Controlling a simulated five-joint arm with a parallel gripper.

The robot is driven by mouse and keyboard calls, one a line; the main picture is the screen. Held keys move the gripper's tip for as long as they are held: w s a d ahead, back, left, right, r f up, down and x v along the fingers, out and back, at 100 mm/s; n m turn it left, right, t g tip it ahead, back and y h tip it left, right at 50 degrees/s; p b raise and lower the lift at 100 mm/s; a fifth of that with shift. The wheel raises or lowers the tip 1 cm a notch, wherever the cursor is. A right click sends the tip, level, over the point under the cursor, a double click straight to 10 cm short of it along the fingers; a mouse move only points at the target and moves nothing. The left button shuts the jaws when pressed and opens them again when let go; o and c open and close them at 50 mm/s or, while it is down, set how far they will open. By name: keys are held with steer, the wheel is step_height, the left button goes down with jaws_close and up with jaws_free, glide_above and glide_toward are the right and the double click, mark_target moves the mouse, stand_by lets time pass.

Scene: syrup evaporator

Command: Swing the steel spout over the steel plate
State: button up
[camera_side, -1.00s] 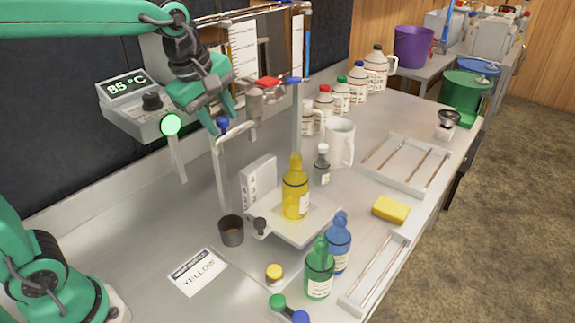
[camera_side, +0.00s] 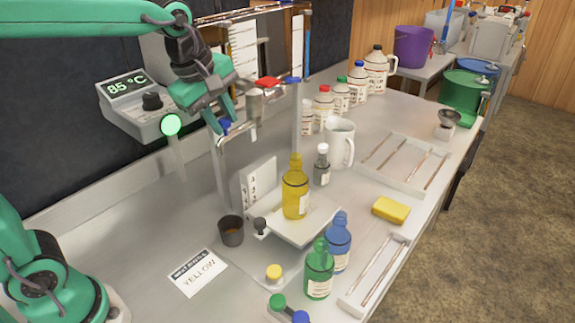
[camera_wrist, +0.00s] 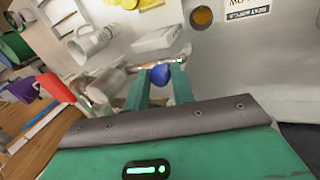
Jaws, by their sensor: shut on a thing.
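The steel spout (camera_side: 238,137) is a bent tube with a blue knob (camera_side: 224,126), reaching right from below the valve at the back. My gripper (camera_side: 223,123) is above the spout, its green fingers shut on the blue knob. In the wrist view the blue knob (camera_wrist: 161,75) shows between the fingertips, and the spout runs across behind it. The steel plate (camera_side: 312,226) is lower and to the right. A yellow bottle (camera_side: 295,190) stands upright on it. The spout's end is up and left of that bottle in the side view.
A dark cup (camera_side: 231,231) stands left of the plate. Green (camera_side: 319,272) and blue (camera_side: 338,243) bottles stand in front. A small dark bottle (camera_side: 322,165) and a white mug (camera_side: 340,143) are behind. The temperature box (camera_side: 140,105) is left of my gripper.

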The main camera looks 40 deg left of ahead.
steer(key=shift+w+d, duration=0.2)
steer(key=shift+d, duration=0.55)
steer(key=shift+d+r, duration=0.1)
steer(key=shift+d, duration=0.05)
steer(key=shift+w+d, duration=0.4)
steer(key=shift+d, duration=0.45)
steer(key=shift+w+d, duration=0.15)
steer(key=shift+d, duration=0.05)
steer(key=shift+w+d, duration=0.4)
steer(key=shift+d, duration=0.25)
steer(key=shift+w+d, duration=0.1)
steer(key=shift+d, duration=0.1)
stand_by(0.4)
steer(key=shift+w+d+h, duration=0.3)
steer(key=shift+w+d, duration=0.25)
steer(key=shift+w, duration=0.1)
stand_by(0.4)
